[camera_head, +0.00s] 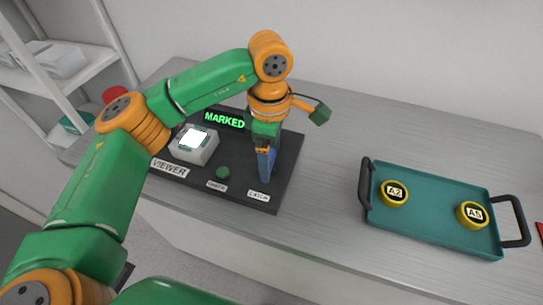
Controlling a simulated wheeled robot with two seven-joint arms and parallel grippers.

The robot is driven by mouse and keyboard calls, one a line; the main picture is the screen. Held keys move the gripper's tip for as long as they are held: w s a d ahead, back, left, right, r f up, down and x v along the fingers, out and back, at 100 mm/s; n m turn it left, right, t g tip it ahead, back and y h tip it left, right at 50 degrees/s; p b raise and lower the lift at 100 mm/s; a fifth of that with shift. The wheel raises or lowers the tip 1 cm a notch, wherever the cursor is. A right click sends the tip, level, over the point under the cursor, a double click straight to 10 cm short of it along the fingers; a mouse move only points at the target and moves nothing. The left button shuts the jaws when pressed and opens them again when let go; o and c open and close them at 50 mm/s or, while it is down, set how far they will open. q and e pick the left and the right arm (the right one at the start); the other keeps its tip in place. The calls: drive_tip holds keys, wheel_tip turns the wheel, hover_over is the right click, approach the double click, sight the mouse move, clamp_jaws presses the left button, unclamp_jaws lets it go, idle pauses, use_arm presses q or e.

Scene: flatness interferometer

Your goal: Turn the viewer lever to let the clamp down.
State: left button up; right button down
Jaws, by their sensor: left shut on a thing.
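The viewer (196,143) is a pale box with a bright white top on a dark base plate (287,165), with a "VIEWER" label at its front. A green "MARKED" display (224,119) is lit behind it. My left gripper (265,165) points down at the right part of the base plate, above a small front label. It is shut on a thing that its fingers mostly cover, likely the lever. The lever and the clamp cannot be made out clearly. My right gripper is not in view.
A green round button (222,172) sits on the base plate's front. A teal tray (430,225) with black handles holds yellow round pieces marked A2 (394,193) and A5 (472,215) at right. Shelves (60,65) stand at left. The bench between plate and tray is clear.

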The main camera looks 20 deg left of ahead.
use_arm(q)
drive_tip(key=shift+w+r+m, duration=0.1)
drive_tip(key=shift+r+m, duration=0.05)
drive_tip(key=shift+m, duration=0.15)
idle(0.4)
drive_tip(key=o, duration=1.1)
drive_tip(key=shift+a, duration=0.1)
drive_tip(key=shift+c, duration=0.2)
drive_tip(key=shift+a, duration=0.1)
drive_tip(key=shift+r, duration=0.3)
wheel_tip(320, 180, up, 6)
drive_tip(key=shift+r, duration=0.2)
